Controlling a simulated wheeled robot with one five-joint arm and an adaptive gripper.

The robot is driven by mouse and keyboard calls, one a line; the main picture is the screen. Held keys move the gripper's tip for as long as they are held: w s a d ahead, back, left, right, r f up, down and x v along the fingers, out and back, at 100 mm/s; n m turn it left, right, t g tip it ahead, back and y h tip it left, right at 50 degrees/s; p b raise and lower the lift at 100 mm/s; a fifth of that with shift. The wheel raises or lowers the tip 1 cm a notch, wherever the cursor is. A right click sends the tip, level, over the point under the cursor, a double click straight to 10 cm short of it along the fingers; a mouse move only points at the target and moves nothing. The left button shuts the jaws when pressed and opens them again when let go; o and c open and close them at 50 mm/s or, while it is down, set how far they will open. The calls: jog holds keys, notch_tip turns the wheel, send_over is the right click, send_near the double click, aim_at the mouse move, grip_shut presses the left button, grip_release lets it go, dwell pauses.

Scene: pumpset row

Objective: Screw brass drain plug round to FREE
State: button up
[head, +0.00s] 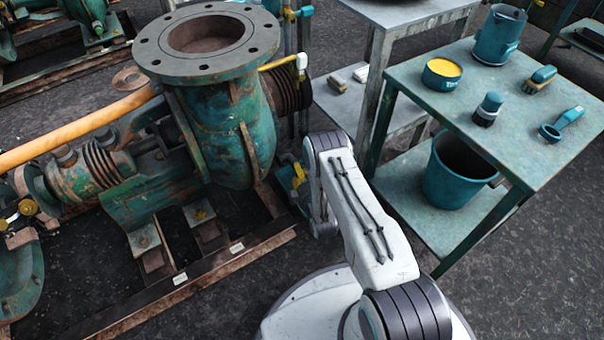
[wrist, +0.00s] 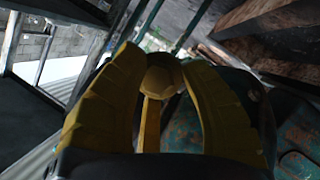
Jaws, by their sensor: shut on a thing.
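The brass drain plug (wrist: 163,75) shows in the wrist view as a dull, faceted round head between the fingertips. In the head view my gripper (head: 294,175) shows small and partly hidden behind my white arm, low beside the green pump (head: 228,130). The plug cannot be made out in the head view. No FREE mark can be read, so I cannot tell how far round the plug is turned.
A green bench (head: 405,95) stands at right with a yellow-topped tin (head: 442,72), a jug (head: 498,35) and brushes on top. A teal bucket (head: 457,172) sits on its lower shelf. The pump's rusty base frame (head: 190,277) runs along the floor. Open floor lies at lower right.

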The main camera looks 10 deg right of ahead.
jog(key=shift+w+a+r, duration=0.2)
jog(key=shift+r, duration=0.05)
jog(key=o, duration=0.9)
jog(key=shift+c, duration=0.2)
jog(key=o, duration=0.4)
jog(key=shift+f, duration=0.15)
jog(key=shift+s, duration=0.1)
jog(key=shift+s, duration=0.1)
jog(key=shift+p+v, duration=1)
jog(key=shift+v, duration=0.5)
jog(key=shift+d+f, duration=0.1)
jog(key=shift+d, duration=0.05)
jog(key=shift+v, duration=3.75)
